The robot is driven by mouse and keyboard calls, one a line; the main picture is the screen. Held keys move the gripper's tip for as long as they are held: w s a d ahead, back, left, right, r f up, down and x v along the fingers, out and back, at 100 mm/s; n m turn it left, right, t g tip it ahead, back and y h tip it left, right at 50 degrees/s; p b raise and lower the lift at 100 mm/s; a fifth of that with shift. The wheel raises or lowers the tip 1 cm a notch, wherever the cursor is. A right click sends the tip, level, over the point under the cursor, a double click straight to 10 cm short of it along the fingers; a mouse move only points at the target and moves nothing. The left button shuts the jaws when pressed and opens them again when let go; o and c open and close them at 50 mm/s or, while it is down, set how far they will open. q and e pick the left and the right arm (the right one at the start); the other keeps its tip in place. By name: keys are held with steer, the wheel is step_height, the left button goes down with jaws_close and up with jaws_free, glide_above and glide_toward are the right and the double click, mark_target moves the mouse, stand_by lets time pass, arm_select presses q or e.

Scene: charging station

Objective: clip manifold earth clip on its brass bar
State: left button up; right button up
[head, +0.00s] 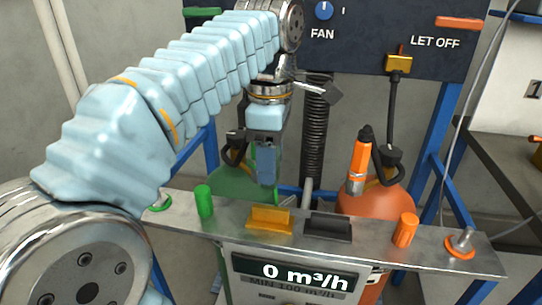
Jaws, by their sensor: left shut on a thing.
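My left gripper (265,172) reaches down from the upper left and points at the metal shelf, with its blue-grey fingers shut. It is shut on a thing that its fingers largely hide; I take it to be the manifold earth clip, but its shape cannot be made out. A brass-coloured bar (269,218) stands on the shelf just below the fingertips, with a visible gap between in the picture. A similar black bar (327,226) stands to its right. My right gripper is not in view.
The metal shelf (375,243) also bears a green peg (204,202), an orange peg (405,230) and a metal post (461,241) with an orange ring. Behind stand a green cylinder (230,183), an orange cylinder (395,203), an orange tool (359,160) and a dark coiled hose (314,130).

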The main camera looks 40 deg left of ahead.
arm_select(q)
steer(key=b, duration=0.3)
glide_above(270, 207)
steer(key=shift+f, duration=2.5)
steer(key=shift+p, duration=0.65)
steer(key=shift+f+b, duration=1.45)
steer(key=shift+f, duration=0.6)
steer(key=o, duration=1.1)
steer(key=shift+o, duration=0.2)
step_height(270, 207, up, 14)
steer(key=p, duration=0.4)
steer(key=shift+p, duration=0.3)
